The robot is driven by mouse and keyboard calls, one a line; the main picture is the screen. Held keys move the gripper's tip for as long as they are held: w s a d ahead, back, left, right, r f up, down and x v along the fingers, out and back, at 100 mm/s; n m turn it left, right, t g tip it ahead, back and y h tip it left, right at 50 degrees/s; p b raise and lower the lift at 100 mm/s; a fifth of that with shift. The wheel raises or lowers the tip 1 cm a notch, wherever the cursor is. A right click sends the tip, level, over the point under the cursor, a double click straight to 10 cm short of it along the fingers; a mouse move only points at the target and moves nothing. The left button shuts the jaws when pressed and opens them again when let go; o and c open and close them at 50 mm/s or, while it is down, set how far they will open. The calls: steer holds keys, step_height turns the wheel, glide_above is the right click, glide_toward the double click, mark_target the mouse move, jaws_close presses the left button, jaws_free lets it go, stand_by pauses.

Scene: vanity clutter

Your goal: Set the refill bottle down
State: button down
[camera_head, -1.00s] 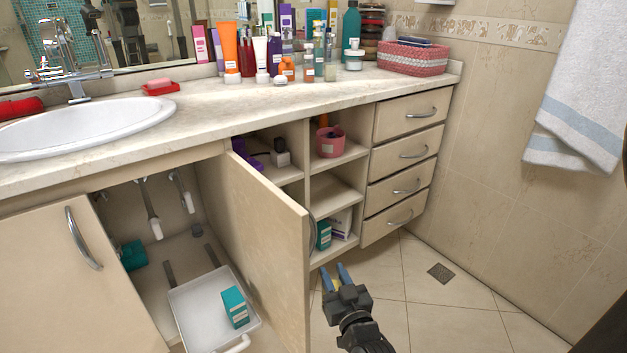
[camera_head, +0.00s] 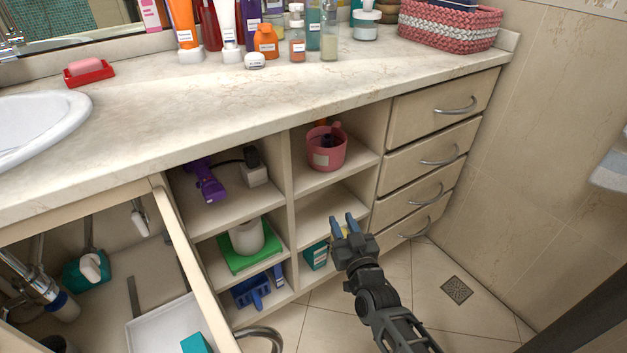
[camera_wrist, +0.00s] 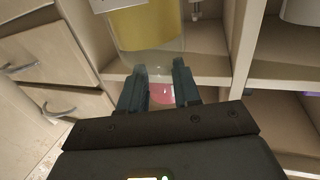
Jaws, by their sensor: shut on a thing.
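The refill bottle, clear with yellow contents and a pale label, shows in the wrist view (camera_wrist: 145,28) just beyond my fingers. The gripper is in front of the middle column of open shelves, near the middle shelf (camera_head: 328,215). The bottle's base is out of view, so I cannot tell whether it touches a shelf.
A pink cup (camera_head: 326,150) stands on the shelf above. A teal box (camera_head: 315,256) is on the shelf below. A purple hairdryer (camera_head: 205,182) and a white roll on a green tray (camera_head: 240,262) fill left shelves. Drawers (camera_head: 425,150) flank the right; an open door (camera_head: 190,265) stands left.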

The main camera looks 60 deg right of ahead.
steer(key=b+x, duration=0.2)
steer(key=x, duration=1.5)
steer(key=shift+f, duration=0.25)
steer(key=shift+w+f, duration=0.1)
steer(key=c, duration=0.8)
jaws_free()
